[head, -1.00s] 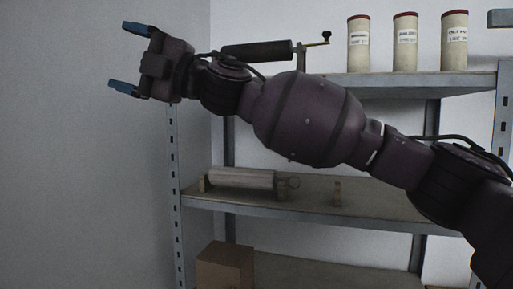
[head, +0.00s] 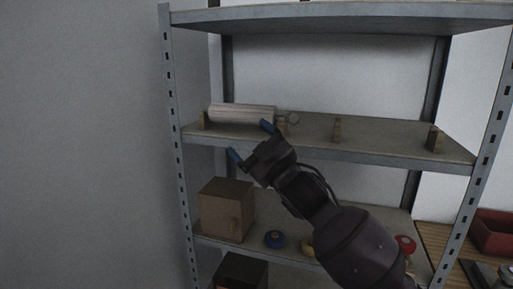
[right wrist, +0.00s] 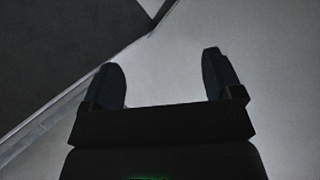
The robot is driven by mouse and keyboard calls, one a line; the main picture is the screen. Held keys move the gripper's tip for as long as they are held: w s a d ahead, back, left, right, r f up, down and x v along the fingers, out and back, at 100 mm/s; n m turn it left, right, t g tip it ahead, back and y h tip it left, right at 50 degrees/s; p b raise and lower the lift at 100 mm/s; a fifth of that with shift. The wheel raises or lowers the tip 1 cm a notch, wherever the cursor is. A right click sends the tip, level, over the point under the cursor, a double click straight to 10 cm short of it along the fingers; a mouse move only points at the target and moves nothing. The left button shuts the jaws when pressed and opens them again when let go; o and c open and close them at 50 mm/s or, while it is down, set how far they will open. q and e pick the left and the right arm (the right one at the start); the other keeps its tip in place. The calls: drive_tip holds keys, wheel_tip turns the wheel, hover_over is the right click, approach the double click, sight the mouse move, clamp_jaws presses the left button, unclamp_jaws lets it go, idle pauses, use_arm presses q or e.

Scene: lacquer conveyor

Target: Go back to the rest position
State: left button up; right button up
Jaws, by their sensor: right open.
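My right gripper (head: 252,141) is in front of the shelf rack, near the front edge of its middle shelf (head: 380,160). Its two blue-tipped fingers are spread apart with nothing between them. In the right wrist view, the fingers (right wrist: 165,82) are also apart and empty, with a plain grey surface and a dark area beyond. My right arm comes in from the lower right and covers part of the lower shelf. My left gripper does not show.
A pale roller (head: 240,114) lies on wooden supports on the middle shelf. A red bin (head: 494,232) stands at right. The left wall is bare.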

drive_tip(key=s+d+f+m+h, duration=0.35)
drive_tip(key=d+f, duration=0.25)
drive_tip(key=f, duration=0.4)
drive_tip(key=s+d+f+m+h, duration=0.2)
drive_tip(key=d+f+m+h, duration=0.2)
drive_tip(key=d+f, duration=0.4)
drive_tip(key=s+d+f+m+h, duration=0.3)
drive_tip(key=d+f+m, duration=0.15)
drive_tip(key=f, duration=0.65)
drive_tip(key=s+d+f+m+g+h, duration=0.1)
drive_tip(key=s+d+f, duration=0.4)
drive_tip(key=s+f, duration=0.5)
drive_tip(key=s+d+f+m+g+h, duration=0.2)
drive_tip(key=s+d+f+g+h, duration=0.1)
drive_tip(key=s+f, duration=0.7)
drive_tip(key=s+d+g, duration=0.1)
drive_tip(key=s+d, duration=0.1)
drive_tip(key=s, duration=0.1)
drive_tip(key=shift+f+g, duration=0.25)
drive_tip(key=shift+g, duration=0.05)
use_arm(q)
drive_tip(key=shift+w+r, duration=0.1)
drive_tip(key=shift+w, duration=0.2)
